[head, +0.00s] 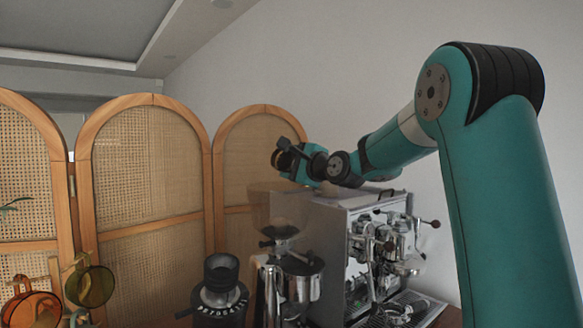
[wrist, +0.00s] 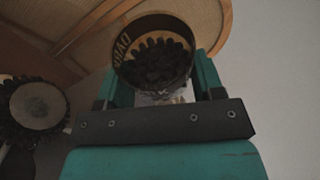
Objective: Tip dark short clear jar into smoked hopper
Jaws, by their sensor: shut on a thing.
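My gripper (wrist: 152,85) is shut on a short clear jar (wrist: 122,48) with dark beans in it and lettering on its wall. The beans lie inside the jar. In the head view the jar (head: 283,160) is small and dark at the end of my arm, and its exact tilt is hard to tell. The smoked hopper (head: 290,208) is a see-through brownish vessel on top of a grinder. My gripper is above it in the picture, apart from it.
A chrome espresso machine (head: 375,255) stands right of the hopper, below my arm. A black grinder (head: 220,285) stands to its left. Orange and green cups (head: 90,287) hang at lower left. A cane screen (head: 150,180) stands behind. A round toothed part (wrist: 38,105) shows in the wrist view.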

